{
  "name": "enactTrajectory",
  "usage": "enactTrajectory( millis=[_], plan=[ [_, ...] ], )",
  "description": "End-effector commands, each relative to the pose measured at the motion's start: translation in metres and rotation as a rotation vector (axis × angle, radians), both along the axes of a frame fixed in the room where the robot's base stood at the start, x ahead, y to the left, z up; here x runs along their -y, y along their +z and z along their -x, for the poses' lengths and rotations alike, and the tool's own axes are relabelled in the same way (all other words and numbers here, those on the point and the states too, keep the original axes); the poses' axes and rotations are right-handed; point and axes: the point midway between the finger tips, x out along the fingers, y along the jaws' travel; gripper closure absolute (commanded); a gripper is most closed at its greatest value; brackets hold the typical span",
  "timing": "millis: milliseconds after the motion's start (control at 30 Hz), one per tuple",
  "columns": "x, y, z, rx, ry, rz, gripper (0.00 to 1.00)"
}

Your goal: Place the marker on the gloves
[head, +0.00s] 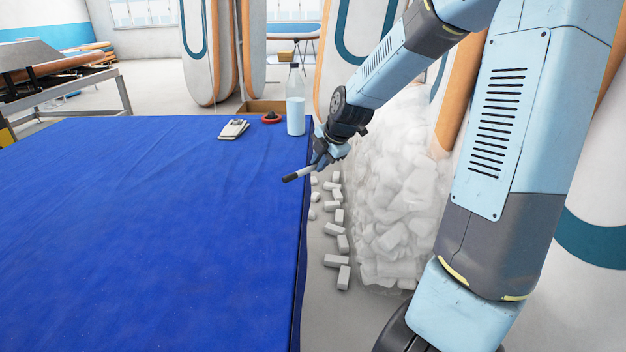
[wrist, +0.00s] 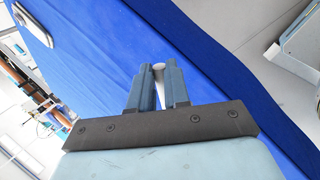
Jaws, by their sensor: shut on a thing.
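The marker (head: 298,174) is a thin white stick with a dark end. It is in my gripper (head: 317,164), which is shut on it near the right edge of the blue-covered table. The marker points left, and its dark end is over or near the table edge; the exact height is hard to tell.
A clear bottle with pale blue liquid (head: 296,114) stands at the table's far right corner. White blocks (head: 342,244) litter the floor at right.

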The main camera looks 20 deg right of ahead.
Motion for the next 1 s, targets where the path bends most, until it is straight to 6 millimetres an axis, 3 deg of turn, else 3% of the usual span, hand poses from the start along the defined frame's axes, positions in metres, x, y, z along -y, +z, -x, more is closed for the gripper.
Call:
enactTrajectory(
  millis=[800,1000],
  plan=[
    [-0.001,-0.052,-0.05,-0.001,0.003,0.0,1.0],
    [-0.001,-0.056,-0.054,0.0,0.001,0.0,1.0]
  ],
)
